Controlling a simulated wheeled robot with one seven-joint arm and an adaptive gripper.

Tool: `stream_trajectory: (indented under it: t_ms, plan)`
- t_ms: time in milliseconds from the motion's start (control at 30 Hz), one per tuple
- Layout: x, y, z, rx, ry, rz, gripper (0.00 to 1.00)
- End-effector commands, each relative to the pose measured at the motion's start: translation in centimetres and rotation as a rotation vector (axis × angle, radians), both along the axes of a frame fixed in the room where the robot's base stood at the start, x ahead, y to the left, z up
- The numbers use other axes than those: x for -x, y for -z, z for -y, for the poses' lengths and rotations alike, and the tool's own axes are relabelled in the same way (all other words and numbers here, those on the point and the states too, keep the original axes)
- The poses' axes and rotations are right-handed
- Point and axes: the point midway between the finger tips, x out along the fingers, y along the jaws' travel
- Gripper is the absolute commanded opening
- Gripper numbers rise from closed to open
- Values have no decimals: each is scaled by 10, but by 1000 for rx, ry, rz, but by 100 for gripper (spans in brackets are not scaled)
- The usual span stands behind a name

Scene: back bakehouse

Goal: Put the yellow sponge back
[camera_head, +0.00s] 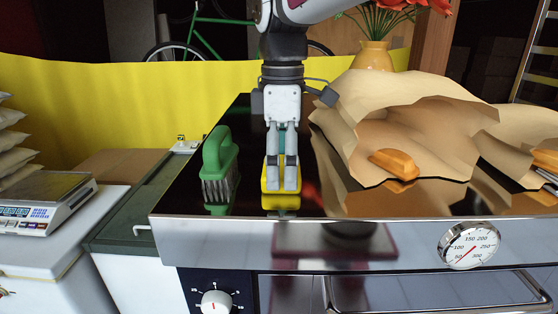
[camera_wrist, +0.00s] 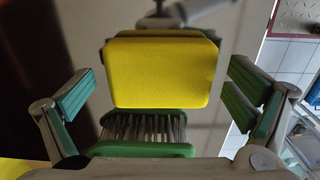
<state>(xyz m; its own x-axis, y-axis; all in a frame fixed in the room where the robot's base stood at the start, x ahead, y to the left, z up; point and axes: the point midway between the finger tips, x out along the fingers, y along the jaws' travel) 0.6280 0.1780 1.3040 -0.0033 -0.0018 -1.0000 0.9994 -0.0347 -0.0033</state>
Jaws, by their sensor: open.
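The yellow sponge (camera_head: 265,183) is on the dark glossy top of the oven, near its front edge. It also shows in the wrist view (camera_wrist: 160,72) as a flat yellow block. My gripper (camera_head: 282,184) points down at the sponge, and its fingers hide part of it in the head view. In the wrist view the fingers are spread wide, with the sponge between them and a gap on each side. The gripper is open and holds nothing.
A green brush (camera_head: 215,158) with grey bristles stands close left of the sponge. A yellow vase (camera_head: 374,56) of red flowers is behind. A scale (camera_head: 42,193) stands on the left counter.

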Motion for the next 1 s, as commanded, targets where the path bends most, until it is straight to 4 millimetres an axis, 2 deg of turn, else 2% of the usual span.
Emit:
stream_trajectory:
  t_ms: [133, 267, 500, 700, 1000]
  plan:
    - [-1, -5, 0, -1, 0, 3, 98]
    - [-2, -22, 0, -2, 1, 4, 98]
    - [-2, -72, 0, -2, 1, 5, 98]
    - [-2, -104, 0, -1, 1, 4, 98]
    - [-1, -120, -1, 0, 0, 1, 98]
